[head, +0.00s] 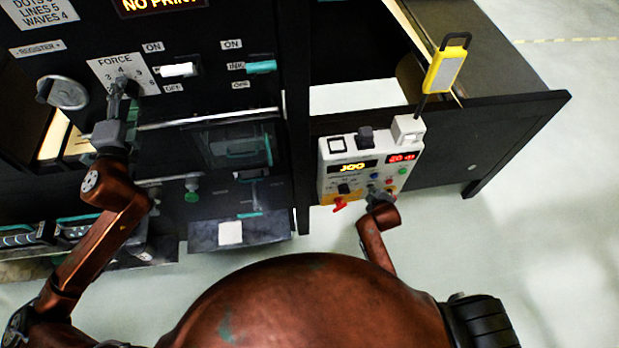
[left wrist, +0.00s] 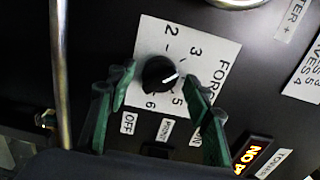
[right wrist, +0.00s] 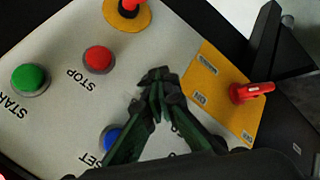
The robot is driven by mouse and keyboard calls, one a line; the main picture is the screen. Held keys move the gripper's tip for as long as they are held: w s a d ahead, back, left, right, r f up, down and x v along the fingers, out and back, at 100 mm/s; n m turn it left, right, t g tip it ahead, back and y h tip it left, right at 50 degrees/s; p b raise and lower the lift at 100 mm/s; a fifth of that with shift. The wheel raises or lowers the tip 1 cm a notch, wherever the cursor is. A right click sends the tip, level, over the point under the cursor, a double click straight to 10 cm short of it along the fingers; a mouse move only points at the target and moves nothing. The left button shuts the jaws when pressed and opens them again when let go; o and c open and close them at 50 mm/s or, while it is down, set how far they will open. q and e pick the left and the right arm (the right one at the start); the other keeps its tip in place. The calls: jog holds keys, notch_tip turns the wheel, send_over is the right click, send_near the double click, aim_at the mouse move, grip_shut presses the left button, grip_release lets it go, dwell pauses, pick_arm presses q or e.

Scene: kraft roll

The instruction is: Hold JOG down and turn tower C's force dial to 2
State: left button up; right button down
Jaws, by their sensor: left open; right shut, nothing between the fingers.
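The force dial (left wrist: 158,73) is a black knob on a white FORCE plate (head: 106,66). Its white mark points right, between the printed 3 and 5. My left gripper (left wrist: 160,95) is open, its fingers on either side of the dial; contact is not clear. In the head view the left gripper (head: 120,92) covers part of the plate. The box's yellow display (head: 352,167) appears to read JOG.
A green START button (right wrist: 29,78), a red knob on yellow (right wrist: 127,4) and a red switch (right wrist: 251,93) are near the right fingers. A metal handle (head: 66,92) is left of the dial. A NO PRINT display (head: 158,5) is lit above. A yellow tool (head: 446,69) stands behind the box.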

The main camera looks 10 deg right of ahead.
pick_arm(q)
jog(key=c, duration=0.7)
jog(key=n, duration=0.8)
jog(key=o, duration=0.4)
jog(key=shift+n, duration=0.4)
jog(key=shift+c, duration=0.2)
jog(key=o, duration=0.3)
jog(key=shift+o, duration=0.2)
jog(key=shift+s, duration=0.1)
jog(key=s, duration=0.6)
jog(key=shift+s, duration=0.4)
